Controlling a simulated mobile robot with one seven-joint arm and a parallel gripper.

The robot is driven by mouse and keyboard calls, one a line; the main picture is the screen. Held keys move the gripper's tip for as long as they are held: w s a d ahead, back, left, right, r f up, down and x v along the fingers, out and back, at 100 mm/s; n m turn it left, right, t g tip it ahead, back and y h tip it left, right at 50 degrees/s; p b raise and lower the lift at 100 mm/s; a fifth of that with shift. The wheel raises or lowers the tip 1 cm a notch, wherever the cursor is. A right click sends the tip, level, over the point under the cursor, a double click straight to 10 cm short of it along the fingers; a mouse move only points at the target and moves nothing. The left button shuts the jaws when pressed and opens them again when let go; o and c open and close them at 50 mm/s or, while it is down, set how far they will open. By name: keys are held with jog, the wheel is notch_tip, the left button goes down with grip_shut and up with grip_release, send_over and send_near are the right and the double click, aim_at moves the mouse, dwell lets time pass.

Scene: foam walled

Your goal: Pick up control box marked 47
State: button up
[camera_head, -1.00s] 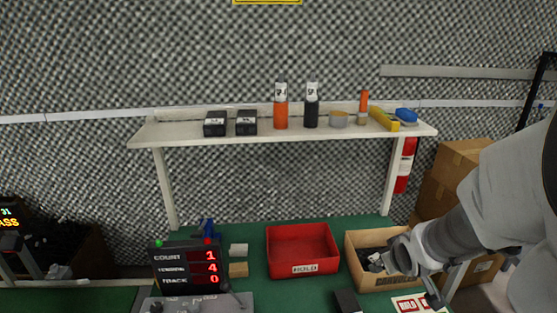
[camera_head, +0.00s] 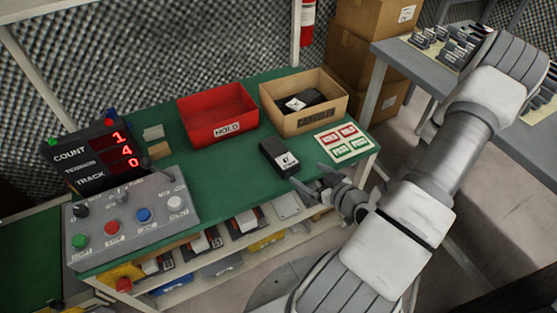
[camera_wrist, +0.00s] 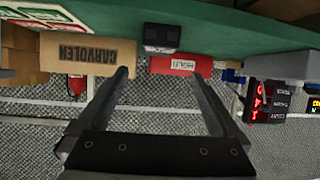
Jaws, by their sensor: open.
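A black control box (camera_head: 279,158) with a white label lies on the green table near its front edge; its number is too small to read. It also shows in the wrist view (camera_wrist: 161,37), which is upside down. Another black box (camera_head: 318,97) and a white-labelled piece lie inside the cardboard tray (camera_head: 306,121); their marks cannot be read. My gripper (camera_head: 314,180) is open and empty at the table's front edge, just right of the loose box and apart from it. Its two fingers (camera_wrist: 158,75) point toward the table in the wrist view.
A red HOLD bin (camera_head: 217,113) stands behind the loose box. A red-and-green card (camera_head: 342,142) lies to its right. A button panel (camera_head: 130,217) and a count display (camera_head: 95,155) stand at left. Filled racks (camera_head: 200,248) sit below the table edge.

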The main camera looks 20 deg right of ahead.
aim_at(283, 157)
jog(key=b+x, duration=0.2)
jog(key=x, duration=0.6)
jog(key=b+x, duration=0.1)
jog(key=x, duration=0.8)
jog(key=shift+w+r+b, duration=0.2)
jog(key=shift+b, duration=0.15)
jog(key=c, duration=1.6)
